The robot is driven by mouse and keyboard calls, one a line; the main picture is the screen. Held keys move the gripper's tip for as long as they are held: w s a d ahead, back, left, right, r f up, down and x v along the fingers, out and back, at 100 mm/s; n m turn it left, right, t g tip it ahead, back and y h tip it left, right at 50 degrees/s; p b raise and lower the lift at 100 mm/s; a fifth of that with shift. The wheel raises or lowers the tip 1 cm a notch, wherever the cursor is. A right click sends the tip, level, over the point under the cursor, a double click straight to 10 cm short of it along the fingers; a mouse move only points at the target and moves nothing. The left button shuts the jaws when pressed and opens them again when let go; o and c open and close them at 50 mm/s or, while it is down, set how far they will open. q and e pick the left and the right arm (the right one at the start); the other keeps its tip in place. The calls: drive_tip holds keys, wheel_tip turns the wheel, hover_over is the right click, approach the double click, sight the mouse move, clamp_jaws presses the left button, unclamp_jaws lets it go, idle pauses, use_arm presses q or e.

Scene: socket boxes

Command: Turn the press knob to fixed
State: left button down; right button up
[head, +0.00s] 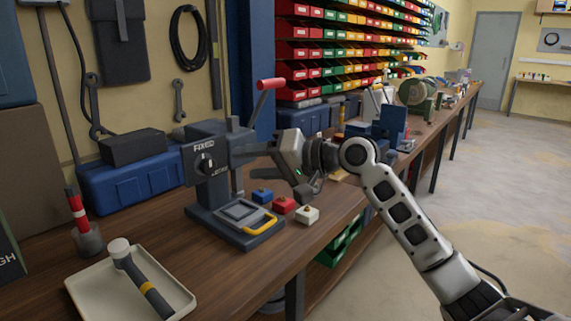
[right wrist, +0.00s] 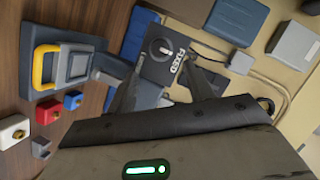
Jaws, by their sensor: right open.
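The grey-blue press (head: 222,170) stands on the wooden bench, its red-tipped lever (head: 268,84) raised. Its dark round knob (head: 206,164) with a light mark sits on the front face, below the word FIXED. In the right wrist view the knob (right wrist: 160,48) shows beyond the fingers, beside the FIXED label; where its mark points is too small to tell for sure. My right gripper (head: 262,160) is beside the press head, on its right. In the right wrist view my right gripper (right wrist: 165,88) is open and empty, its fingers apart and clear of the knob. My left gripper is not in view.
Blue (head: 262,195), red (head: 284,205) and white (head: 307,214) button blocks stand right of the press base, beneath my right arm. A yellow handle (head: 261,226) is at the base's front. A mallet (head: 140,280) lies in a pale tray (head: 85,293). A blue case (head: 130,182) stands behind.

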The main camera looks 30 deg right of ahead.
drive_tip(key=v, duration=0.7)
drive_tip(key=shift+b, duration=0.4)
drive_tip(key=shift+a+f, duration=0.1)
drive_tip(key=s+a+f+n+g+h, duration=0.1)
drive_tip(key=s+a+f, duration=0.15)
drive_tip(key=f, duration=0.55)
drive_tip(key=s+a+f+n+g+h, duration=0.1)
drive_tip(key=s+a+f+g+h, duration=0.15)
drive_tip(key=f, duration=0.55)
drive_tip(key=s+a+f+n+g+h, duration=0.15)
drive_tip(key=s+f, duration=0.25)
drive_tip(key=f, duration=0.5)
drive_tip(key=s+a+f+n+g+h, duration=0.1)
drive_tip(key=s+f+g+h, duration=0.1)
drive_tip(key=s+f, duration=0.5)
drive_tip(key=s+a+f+n+g+h, duration=0.1)
drive_tip(key=s+f+h, duration=0.1)
drive_tip(key=s, duration=0.9)
drive_tip(key=w+a+f+t+y+p, duration=0.1)
drive_tip(key=w+a+t+y+p, duration=0.1)
drive_tip(key=w+a+t, duration=0.4)
drive_tip(key=shift+w+a+t+y+p, duration=0.2)
drive_tip(key=shift+t+y+p, duration=0.1)
drive_tip(key=shift+t+y, duration=0.15)
